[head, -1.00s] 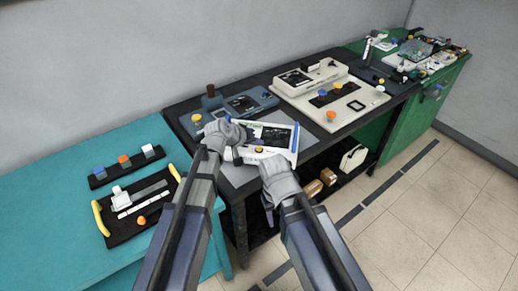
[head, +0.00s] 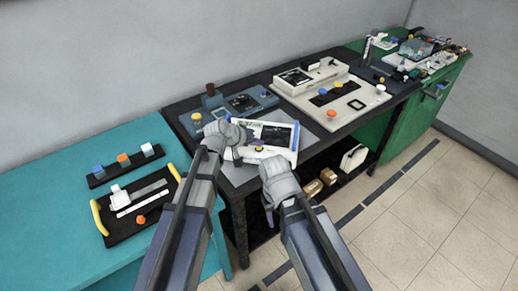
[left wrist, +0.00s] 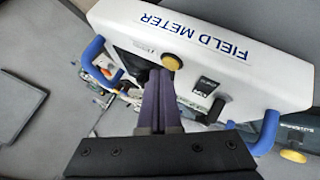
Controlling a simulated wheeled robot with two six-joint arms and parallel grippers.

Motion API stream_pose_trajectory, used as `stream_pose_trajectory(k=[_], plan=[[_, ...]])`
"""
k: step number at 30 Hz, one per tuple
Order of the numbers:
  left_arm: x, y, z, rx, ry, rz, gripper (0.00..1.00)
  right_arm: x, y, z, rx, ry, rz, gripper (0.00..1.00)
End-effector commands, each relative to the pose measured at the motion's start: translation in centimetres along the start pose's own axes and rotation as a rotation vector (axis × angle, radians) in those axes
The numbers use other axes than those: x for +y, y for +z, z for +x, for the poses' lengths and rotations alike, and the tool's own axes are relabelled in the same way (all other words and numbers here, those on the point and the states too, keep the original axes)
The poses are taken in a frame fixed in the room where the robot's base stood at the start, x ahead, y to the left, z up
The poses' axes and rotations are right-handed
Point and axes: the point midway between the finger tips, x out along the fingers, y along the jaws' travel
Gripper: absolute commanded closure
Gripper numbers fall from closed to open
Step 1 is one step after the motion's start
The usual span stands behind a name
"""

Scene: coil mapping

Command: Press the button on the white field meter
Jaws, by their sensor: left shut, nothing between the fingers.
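The white field meter (head: 278,132) has blue trim, blue handles and a dark screen, and sits at the front of the dark bench. Its yellow button (head: 259,148) is on the near side of its face. In the left wrist view the button (left wrist: 172,62) is beside the "FIELD METER" lettering on the meter (left wrist: 225,30). My left gripper (head: 242,153) is at the meter's left side. Its fingers (left wrist: 160,76) are shut and empty, with tips right at the button; I cannot tell whether they touch. My right gripper (head: 272,172) is below the meter's near edge; its fingers are unclear.
A cream instrument (head: 338,98) with coloured knobs stands behind to the right. A blue-grey device (head: 243,104) is behind the meter. A teal table (head: 60,205) at left holds a black tray (head: 118,232). A green cabinet (head: 425,105) stands at far right.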

Motion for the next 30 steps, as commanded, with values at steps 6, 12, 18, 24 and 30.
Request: stream_pose_trajectory(k=[6,12,18,24,30], plan=[[0.03,-0.03,-0.04,0.0,0.0,0.0,1.0,0.01,0.0,-0.06,0.0,0.0,0.0,0.48],[-0.04,0.04,0.05,0.0,0.0,0.0,1.0,-0.01,0.0,0.07,0.0,0.0,0.0,0.48],[-0.16,0.16,0.22,0.0,0.0,0.0,1.0,-0.03,-0.02,0.31,0.0,0.0,0.0,0.48],[-0.27,0.27,0.38,0.0,0.0,0.0,1.0,-0.05,-0.03,0.54,0.0,0.0,0.0,0.48],[-0.39,0.4,0.54,0.0,0.0,0.0,1.0,-0.07,-0.04,0.77,0.0,0.0,0.0,0.48]])
